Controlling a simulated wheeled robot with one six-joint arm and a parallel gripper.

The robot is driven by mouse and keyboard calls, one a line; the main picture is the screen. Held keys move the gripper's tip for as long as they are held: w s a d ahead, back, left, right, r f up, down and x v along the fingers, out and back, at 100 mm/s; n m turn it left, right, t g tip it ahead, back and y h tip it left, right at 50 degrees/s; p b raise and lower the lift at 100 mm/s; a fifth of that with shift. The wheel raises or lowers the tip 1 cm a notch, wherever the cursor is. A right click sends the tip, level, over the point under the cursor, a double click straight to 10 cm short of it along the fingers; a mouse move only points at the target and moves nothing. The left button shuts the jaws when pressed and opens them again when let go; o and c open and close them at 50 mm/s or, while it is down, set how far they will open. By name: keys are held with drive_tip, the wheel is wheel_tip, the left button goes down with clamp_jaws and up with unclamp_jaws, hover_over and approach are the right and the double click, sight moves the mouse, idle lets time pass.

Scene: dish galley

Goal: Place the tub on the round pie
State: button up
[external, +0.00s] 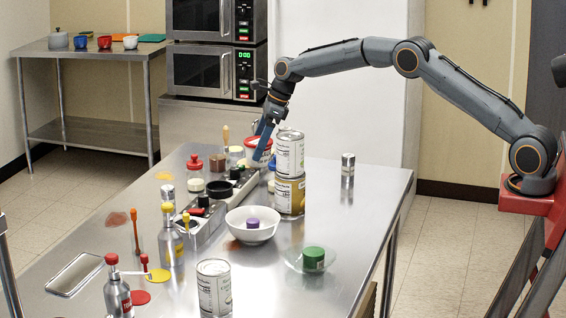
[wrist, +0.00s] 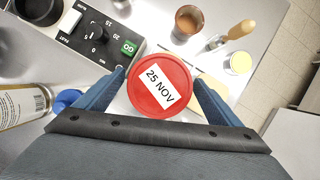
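The tub is white with a red lid (external: 258,143) and stands among jars at the far part of the steel table. In the wrist view its red lid (wrist: 160,86) carries a "25 NOV" label. My gripper (external: 262,150) points down at the tub, with its blue fingers on either side of it. In the wrist view the fingers of my gripper (wrist: 160,78) flank the lid closely; I cannot tell whether they press on it. A flat beige shape (wrist: 211,91) lies partly hidden beside the tub. I cannot clearly make out a round pie.
Stacked cans (external: 290,175) stand just right of the tub. A control box (wrist: 98,32) with a dial lies beside it. A white bowl (external: 240,222), a green-topped clear dish (external: 313,258) and a can (external: 214,290) stand nearer. The table's right side is mostly clear.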

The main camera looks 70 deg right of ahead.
drive_tip(key=shift+r, duration=0.15)
drive_tip(key=shift+r, duration=0.25)
drive_tip(key=b+v, duration=0.3)
drive_tip(key=v, duration=0.8)
drive_tip(key=shift+s+r, duration=0.2)
drive_tip(key=shift+r, duration=0.1)
drive_tip(key=s+a+f+n+g, duration=0.1)
drive_tip(key=s+a+f+n, duration=0.3)
drive_tip(key=s, duration=0.6)
drive_tip(key=s+a+f+n+g+h, duration=0.1)
drive_tip(key=s+a+f+n, duration=0.3)
drive_tip(key=s+a+n, duration=0.4)
drive_tip(key=s+a+f+n, duration=0.4)
drive_tip(key=s+n, duration=0.7)
drive_tip(key=s, duration=0.3)
drive_tip(key=shift+a+g, duration=0.4)
drive_tip(key=shift+a, duration=0.5)
drive_tip(key=s+a+f+n, duration=0.1)
drive_tip(key=s+f+n, duration=0.1)
drive_tip(key=s+n, duration=0.2)
drive_tip(key=s+a+f+n+g, duration=0.1)
drive_tip(key=s+n, duration=0.3)
drive_tip(key=s, duration=0.7)
drive_tip(key=shift+a+f+n+h, duration=0.3)
drive_tip(key=shift+f+h, duration=0.1)
drive_tip(key=shift+f, duration=0.35)
drive_tip(key=shift+s, duration=0.15)
